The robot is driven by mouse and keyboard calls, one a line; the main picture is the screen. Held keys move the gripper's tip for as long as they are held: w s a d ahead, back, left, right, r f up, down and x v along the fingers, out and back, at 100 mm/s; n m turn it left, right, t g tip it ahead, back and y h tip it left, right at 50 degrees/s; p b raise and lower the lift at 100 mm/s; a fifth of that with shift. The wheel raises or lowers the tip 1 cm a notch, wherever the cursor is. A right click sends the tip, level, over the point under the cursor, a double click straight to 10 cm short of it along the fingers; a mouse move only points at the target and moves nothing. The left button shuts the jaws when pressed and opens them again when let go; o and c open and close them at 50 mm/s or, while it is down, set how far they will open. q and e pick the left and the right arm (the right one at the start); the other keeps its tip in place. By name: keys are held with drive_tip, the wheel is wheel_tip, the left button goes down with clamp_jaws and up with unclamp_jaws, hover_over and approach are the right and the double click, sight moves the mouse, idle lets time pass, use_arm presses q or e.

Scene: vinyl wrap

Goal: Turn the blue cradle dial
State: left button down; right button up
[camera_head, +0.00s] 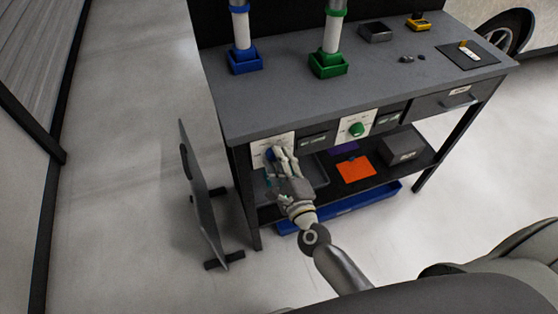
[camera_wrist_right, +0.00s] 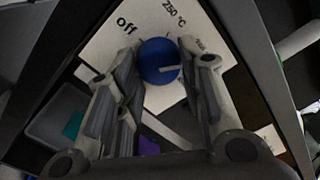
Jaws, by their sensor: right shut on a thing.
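The blue cradle dial (camera_wrist_right: 158,60) is a round blue knob on a white panel (camera_wrist_right: 105,45) marked "off" and "250 °C". In the head view the dial (camera_head: 271,153) shows on the left front of the workbench, partly hidden by my right gripper (camera_head: 277,158). In the wrist view my right gripper (camera_wrist_right: 158,75) has one finger on each side of the dial and is shut on it. A pale pointer mark on the dial points to the lower right in that view. My left gripper is not in view.
A green dial (camera_head: 356,129) sits on another white panel to the right. Blue (camera_head: 244,62) and green (camera_head: 328,66) cradles hold upright rolls on the workbench (camera_head: 300,95). A grey upright panel (camera_head: 200,190) stands left of the bench. The shelf below holds an orange sheet (camera_head: 356,168).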

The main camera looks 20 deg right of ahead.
drive_tip(key=o, duration=1)
drive_tip(key=shift+o, duration=0.2)
drive_tip(key=shift+s, duration=0.1)
drive_tip(key=s, duration=1.1)
drive_tip(key=shift+s+d, duration=0.25)
drive_tip(key=shift+s, duration=0.15)
